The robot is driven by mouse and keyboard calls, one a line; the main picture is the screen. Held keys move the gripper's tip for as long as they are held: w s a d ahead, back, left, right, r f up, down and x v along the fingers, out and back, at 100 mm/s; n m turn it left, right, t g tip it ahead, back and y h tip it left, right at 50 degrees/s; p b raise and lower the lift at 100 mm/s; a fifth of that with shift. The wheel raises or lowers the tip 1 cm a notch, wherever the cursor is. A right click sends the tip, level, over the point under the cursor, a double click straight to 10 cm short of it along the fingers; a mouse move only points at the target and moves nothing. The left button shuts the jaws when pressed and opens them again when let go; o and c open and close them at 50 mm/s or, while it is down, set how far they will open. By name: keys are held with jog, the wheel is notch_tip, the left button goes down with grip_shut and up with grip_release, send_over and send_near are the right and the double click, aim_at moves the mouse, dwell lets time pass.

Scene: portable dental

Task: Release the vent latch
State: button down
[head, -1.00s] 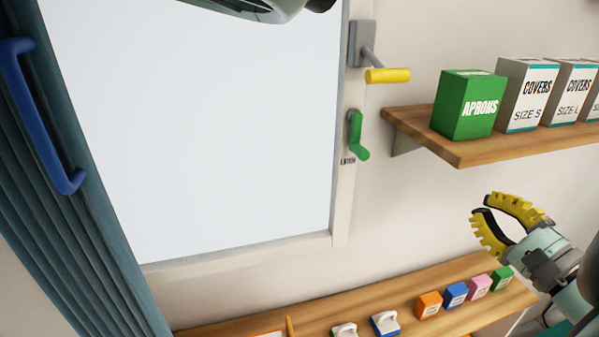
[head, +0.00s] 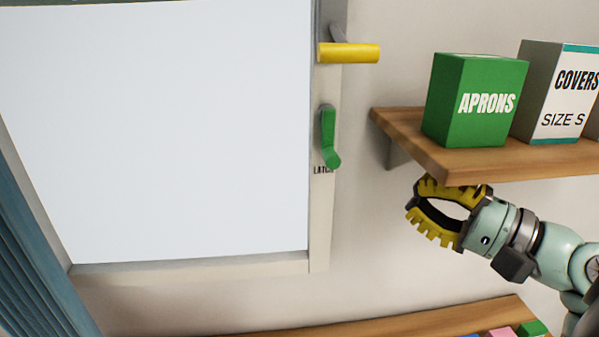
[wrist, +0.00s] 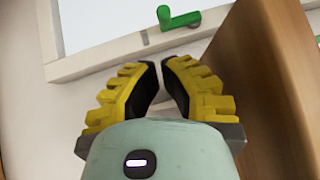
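The green vent latch (head: 328,138) is on the right side of the white window frame, hanging downward, with a small dark label partly hidden behind its lower end. In the wrist view the latch (wrist: 178,19) shows beyond the fingertips, at the top. My gripper (head: 411,208) is to the right of the latch and lower, beneath the left end of the wall shelf, apart from the latch. Its yellow-padded fingers (wrist: 158,65) bow outward and their tips come almost together, with only a narrow gap and nothing between them.
The wooden shelf (head: 470,160) is close above my gripper and along its right side in the wrist view (wrist: 262,85). It bears the green aprons box (head: 478,100) and white covers boxes (head: 560,95). A yellow handle (head: 348,53) is above the latch. A lower shelf (head: 420,322) runs below.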

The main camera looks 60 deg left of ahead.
jog(key=shift+a+r, duration=0.1)
jog(key=p, duration=0.5)
send_near(330, 136)
jog(key=s+a+f, duration=0.1)
jog(key=a+f, duration=0.2)
jog(key=a, duration=0.1)
jog(key=shift+p+x, duration=0.4)
jog(key=shift+x, duration=0.55)
jog(key=shift+w+a+f, duration=0.1)
jog(key=shift+a, duration=0.05)
jog(key=shift+s+m+b, duration=0.2)
jog(key=shift+m+b, duration=0.1)
jog(key=shift+b, duration=0.25)
